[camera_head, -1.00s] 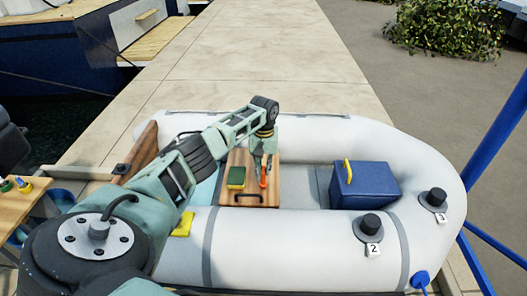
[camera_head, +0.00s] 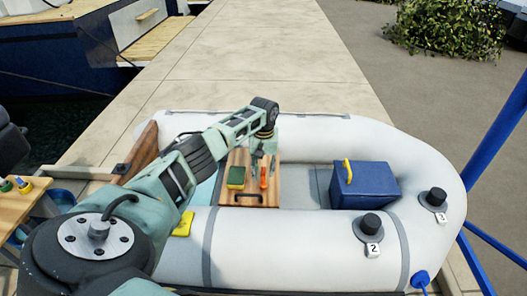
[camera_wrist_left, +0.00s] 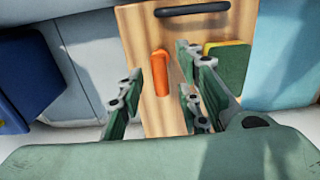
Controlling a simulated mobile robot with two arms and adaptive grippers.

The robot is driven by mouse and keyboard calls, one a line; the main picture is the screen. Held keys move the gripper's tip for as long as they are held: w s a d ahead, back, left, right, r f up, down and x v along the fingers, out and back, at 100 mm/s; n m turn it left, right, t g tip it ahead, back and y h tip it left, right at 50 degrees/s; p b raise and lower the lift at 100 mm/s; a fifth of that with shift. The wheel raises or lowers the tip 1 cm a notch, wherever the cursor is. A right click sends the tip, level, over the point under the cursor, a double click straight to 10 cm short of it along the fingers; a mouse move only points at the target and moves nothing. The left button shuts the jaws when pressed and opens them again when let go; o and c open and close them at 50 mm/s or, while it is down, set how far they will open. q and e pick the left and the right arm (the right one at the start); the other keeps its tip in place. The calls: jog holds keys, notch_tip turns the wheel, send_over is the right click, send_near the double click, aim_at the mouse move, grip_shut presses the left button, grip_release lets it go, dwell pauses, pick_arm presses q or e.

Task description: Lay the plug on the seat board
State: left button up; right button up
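The plug (camera_head: 263,177) is an orange, elongated piece on the wooden seat board (camera_head: 245,201) of the grey dinghy. In the left wrist view the plug (camera_wrist_left: 161,72) appears to lie on the bare wood of the seat board (camera_wrist_left: 137,45), below the dark handle. My left gripper (camera_head: 262,154) is just above the plug. In the left wrist view its fingers (camera_wrist_left: 160,92) are apart, with gaps on both sides of the plug, and nothing is held. My right gripper is in neither view.
A green and yellow sponge (camera_head: 236,177) lies on the board just left of the plug. A blue box (camera_head: 365,186) with a yellow handle stands in the dinghy to the right. The dinghy's inflated tube (camera_head: 290,240) surrounds the board. A yellow piece (camera_head: 183,224) rests on the tube.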

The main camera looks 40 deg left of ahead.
pick_arm(q)
notch_tip(320, 180, up, 12)
dwell(0.4)
jog(key=shift+p, duration=0.3)
